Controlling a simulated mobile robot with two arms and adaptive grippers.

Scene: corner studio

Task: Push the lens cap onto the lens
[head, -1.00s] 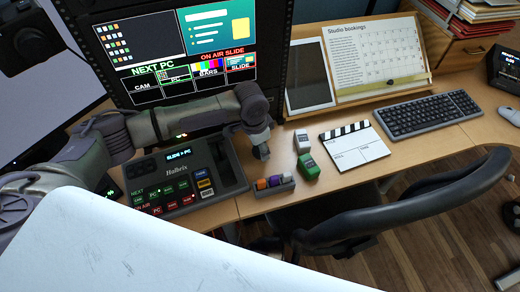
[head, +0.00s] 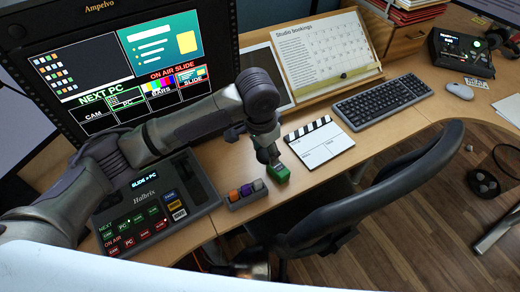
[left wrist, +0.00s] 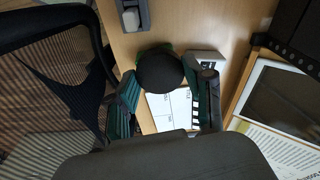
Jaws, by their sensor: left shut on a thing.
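My left gripper (head: 272,158) is low over the desk's front part, at the green box (head: 277,174) in the head view. In the left wrist view, its two fingers (left wrist: 163,98) are on either side of a round, black, disc-like thing that looks like the lens cap (left wrist: 160,70). The gripper is shut on it. The cap covers most of the green box behind it. In the head view the cap is too small and hidden to make out. The lens is in neither view now.
A clapperboard (head: 320,143) and keyboard (head: 379,102) lie to the right. A black chair (head: 390,185) stands against the desk front. A monitor (head: 125,60) stands behind.

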